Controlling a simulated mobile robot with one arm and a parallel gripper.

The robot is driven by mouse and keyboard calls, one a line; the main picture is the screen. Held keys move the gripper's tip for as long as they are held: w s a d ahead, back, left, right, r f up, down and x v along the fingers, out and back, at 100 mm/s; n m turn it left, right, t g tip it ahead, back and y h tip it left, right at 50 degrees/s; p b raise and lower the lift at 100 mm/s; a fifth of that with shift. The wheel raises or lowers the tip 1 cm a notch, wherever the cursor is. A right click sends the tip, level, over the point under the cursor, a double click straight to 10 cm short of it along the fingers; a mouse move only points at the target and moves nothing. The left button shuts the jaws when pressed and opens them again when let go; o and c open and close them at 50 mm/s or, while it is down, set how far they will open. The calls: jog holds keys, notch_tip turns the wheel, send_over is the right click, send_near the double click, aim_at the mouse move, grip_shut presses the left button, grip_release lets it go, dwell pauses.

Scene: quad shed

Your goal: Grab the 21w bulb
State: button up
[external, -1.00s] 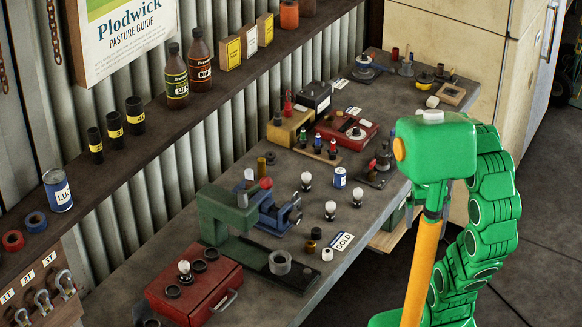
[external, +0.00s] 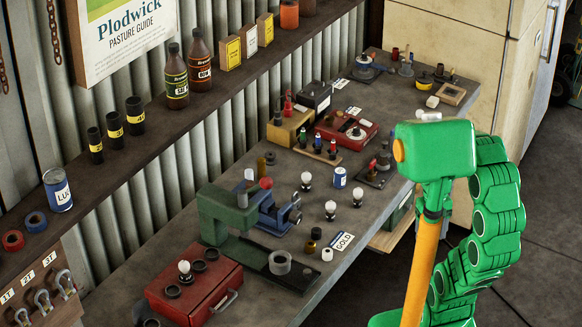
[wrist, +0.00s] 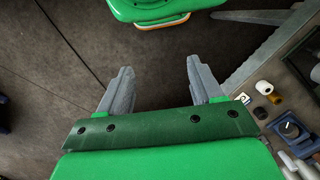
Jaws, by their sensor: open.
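Three light bulbs with pale round glass stand on the bench in the external view: one by the blue vise (external: 306,181), one in front (external: 330,210) and one to its right (external: 357,196). Another bulb (external: 184,268) stands on the red box (external: 200,290). I cannot read a wattage on any of them. My gripper (wrist: 160,88) shows in the wrist view with its two grey fingers wide apart and nothing between them. It is over dark floor, away from the bulbs. I cannot make out its fingers in the external view.
The bench (external: 395,95) holds a green press (external: 222,220), a blue can (external: 340,177), a GOLD card (external: 342,241) and a red tester (external: 347,131). Small parts on the bench show at the right of the wrist view, including a white roll (wrist: 262,87).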

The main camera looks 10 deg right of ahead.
jog(key=w+a+f+m+g+y, duration=0.1)
jog(key=w+a+m+y, duration=0.3)
jog(key=w+a, duration=0.5)
jog(key=m+t+y, duration=0.2)
jog(key=m+y, duration=0.6)
jog(key=m, duration=0.1)
send_over(361, 191)
jog(key=s, duration=0.6)
notch_tip(361, 191, down, 5)
jog(key=w+d+f+m, duration=0.1)
jog(key=w+m, duration=0.1)
jog(key=w+d+f+m+t+y, duration=0.1)
jog(key=w+d+f+m, duration=0.1)
jog(key=w+d+f+m+t, duration=0.1)
jog(key=w+d+f+m, duration=0.1)
jog(key=w, duration=0.1)
jog(key=shift+w+f, duration=0.1)
jog(key=shift+f, duration=0.1)
jog(key=shift+x, duration=1.35)
jog(key=shift+s+r+x, duration=0.1)
jog(key=shift+x, duration=1.15)
jog(key=shift+s+r+x, duration=0.1)
jog(key=shift+r+x, duration=0.05)
jog(key=shift+x, duration=1.15)
jog(key=shift+s, duration=0.15)
jog(key=shift+c, duration=0.2)
jog(key=c, duration=1)
